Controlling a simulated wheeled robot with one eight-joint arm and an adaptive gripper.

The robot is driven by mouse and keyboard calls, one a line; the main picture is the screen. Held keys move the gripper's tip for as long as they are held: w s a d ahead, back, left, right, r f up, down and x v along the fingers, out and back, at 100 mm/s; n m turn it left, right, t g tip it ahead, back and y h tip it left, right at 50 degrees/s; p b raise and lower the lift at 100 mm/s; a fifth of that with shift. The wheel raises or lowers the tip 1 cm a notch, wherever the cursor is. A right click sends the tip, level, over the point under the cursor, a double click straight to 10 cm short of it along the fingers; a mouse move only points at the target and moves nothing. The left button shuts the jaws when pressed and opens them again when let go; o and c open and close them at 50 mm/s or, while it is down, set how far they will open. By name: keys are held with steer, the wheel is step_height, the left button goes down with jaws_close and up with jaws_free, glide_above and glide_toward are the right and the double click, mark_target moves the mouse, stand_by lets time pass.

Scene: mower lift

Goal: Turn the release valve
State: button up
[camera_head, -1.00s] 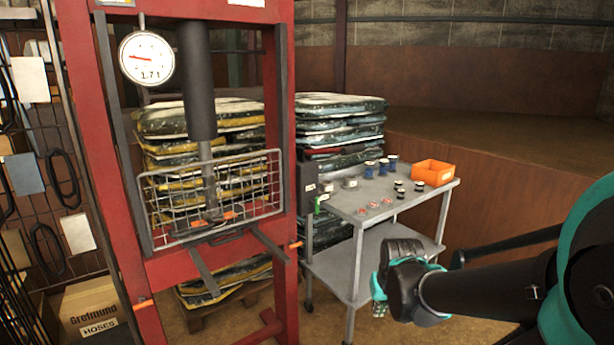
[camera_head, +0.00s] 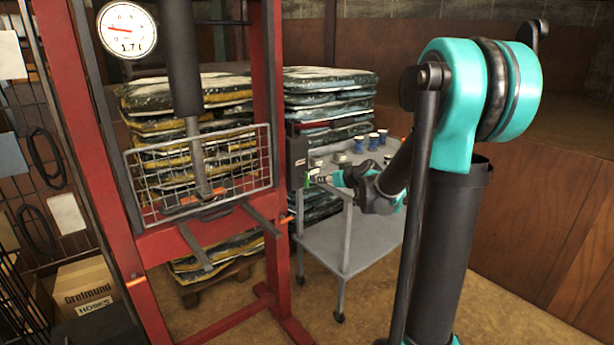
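The red press frame (camera_head: 263,90) stands at left. A dark box (camera_head: 297,157) sits by its right post, with a small green part (camera_head: 308,179) low on its right side, possibly the release valve's handle. My gripper (camera_head: 326,180) is just to the right of the green part, pointing left toward it. At this size I cannot tell whether they touch, or whether the fingers are open or shut. The round gauge (camera_head: 127,30) at the top left has a red needle and reads about 1.7 t.
A grey cart (camera_head: 327,240) with blue-and-white containers stands right of the press, partly behind my arm. A wire guard (camera_head: 150,185) and two dark bars cross the press front. Stacked bags (camera_head: 325,95) stand behind. A box (camera_head: 85,288) sits at lower left.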

mark_target(308, 174)
steer(key=x, duration=0.6)
steer(key=r+x, duration=0.1)
steer(key=x, duration=1.1)
steer(key=shift+w+d+r, duration=0.15)
steer(key=shift+w, duration=0.4)
jaws_close()
